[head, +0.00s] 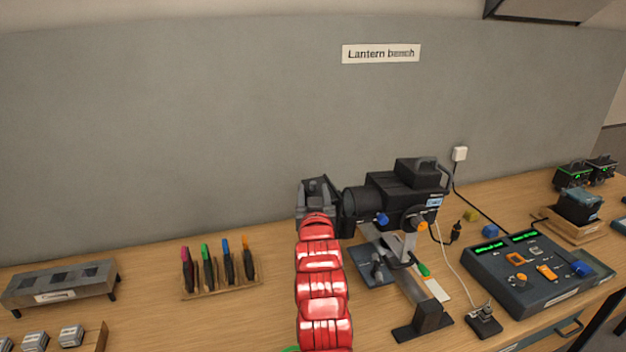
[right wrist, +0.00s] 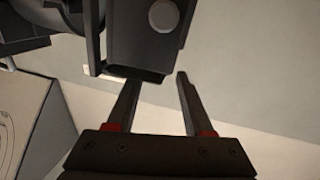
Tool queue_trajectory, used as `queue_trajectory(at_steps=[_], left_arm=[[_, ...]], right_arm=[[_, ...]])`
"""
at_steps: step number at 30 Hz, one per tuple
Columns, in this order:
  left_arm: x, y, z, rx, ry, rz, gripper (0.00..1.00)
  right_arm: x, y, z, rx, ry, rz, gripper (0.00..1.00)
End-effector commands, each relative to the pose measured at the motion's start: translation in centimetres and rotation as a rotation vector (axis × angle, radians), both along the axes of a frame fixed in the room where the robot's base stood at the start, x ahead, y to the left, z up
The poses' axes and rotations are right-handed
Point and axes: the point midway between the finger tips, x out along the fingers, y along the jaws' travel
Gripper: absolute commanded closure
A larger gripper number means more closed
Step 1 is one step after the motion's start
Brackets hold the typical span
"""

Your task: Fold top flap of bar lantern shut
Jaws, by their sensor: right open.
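The black bar lantern (head: 405,198) sits on a stand on the bench, its front end facing left in the head view. Dark flaps (head: 319,184) show at that front end, partly hidden by my right gripper (head: 314,196). In the right wrist view, my right gripper (right wrist: 155,85) is open. A dark flat flap-like part (right wrist: 148,40) lies just beyond its fingertips, close to the left finger; I cannot tell whether they touch. Which flap this is, and how far the top flap is folded, is unclear. My left gripper is not in view.
A control desk (head: 533,268) stands right of the lantern, with a cable between. A rack of coloured-tip tools (head: 221,290) and a grey metal unit (head: 62,283) are at the left. The wall (head: 180,130) is behind. Bare bench lies left of my right arm.

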Motion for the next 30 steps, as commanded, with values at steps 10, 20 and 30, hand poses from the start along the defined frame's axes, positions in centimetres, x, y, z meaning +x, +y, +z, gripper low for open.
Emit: queue_trajectory(at_steps=[10,20,30], left_arm=[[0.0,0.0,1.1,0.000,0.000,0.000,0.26],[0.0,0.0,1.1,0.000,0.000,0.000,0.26],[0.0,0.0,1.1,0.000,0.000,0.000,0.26]], right_arm=[[3.2,0.1,0.0,0.000,0.001,0.000,0.48],[3.4,0.1,0.0,0.001,0.001,0.000,0.48],[3.4,0.1,0.0,0.001,0.000,0.000,1.00]])
